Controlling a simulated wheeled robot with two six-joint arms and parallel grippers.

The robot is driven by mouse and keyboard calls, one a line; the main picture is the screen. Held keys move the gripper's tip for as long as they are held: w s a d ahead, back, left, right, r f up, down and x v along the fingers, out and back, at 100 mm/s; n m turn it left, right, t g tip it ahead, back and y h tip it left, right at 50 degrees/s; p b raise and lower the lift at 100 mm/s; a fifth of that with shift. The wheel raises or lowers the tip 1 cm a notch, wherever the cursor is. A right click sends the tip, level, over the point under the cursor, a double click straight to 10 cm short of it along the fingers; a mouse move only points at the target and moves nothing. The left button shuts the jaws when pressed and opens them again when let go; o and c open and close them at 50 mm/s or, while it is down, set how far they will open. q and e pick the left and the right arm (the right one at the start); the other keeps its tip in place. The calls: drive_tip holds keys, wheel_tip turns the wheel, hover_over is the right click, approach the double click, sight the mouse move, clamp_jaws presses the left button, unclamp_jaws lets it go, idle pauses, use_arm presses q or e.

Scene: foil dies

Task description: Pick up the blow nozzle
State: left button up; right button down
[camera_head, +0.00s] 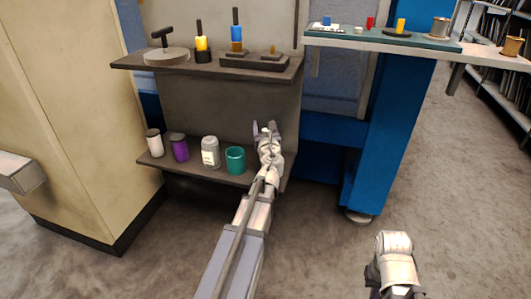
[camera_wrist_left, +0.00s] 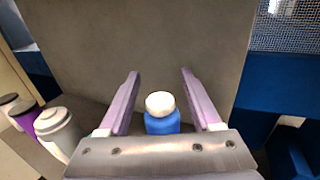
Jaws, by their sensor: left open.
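I cannot tell for certain which thing is the blow nozzle. My left gripper (camera_head: 266,128) is open at the right end of the lower shelf (camera_head: 195,171), with its two pale purple fingers apart. In the left wrist view, a blue piece with a cream top (camera_wrist_left: 161,122) stands upright between the open fingers (camera_wrist_left: 160,85), and no grip on it shows. The gripper's metal body hides its lower part. In the head view my gripper mostly covers this spot. Of my right arm only a white joint shows at the lower right; its fingers do not show.
A teal cup (camera_head: 235,160), a grey-white jar (camera_head: 210,152), a purple canister (camera_head: 179,149) and a white canister (camera_head: 154,145) stand left of my gripper. The upper shelf (camera_head: 205,71) holds upright tools above. A blue post (camera_head: 390,130) stands to the right.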

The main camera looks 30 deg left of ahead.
use_arm(q)
clamp_jaws()
idle(0.4)
idle(0.9)
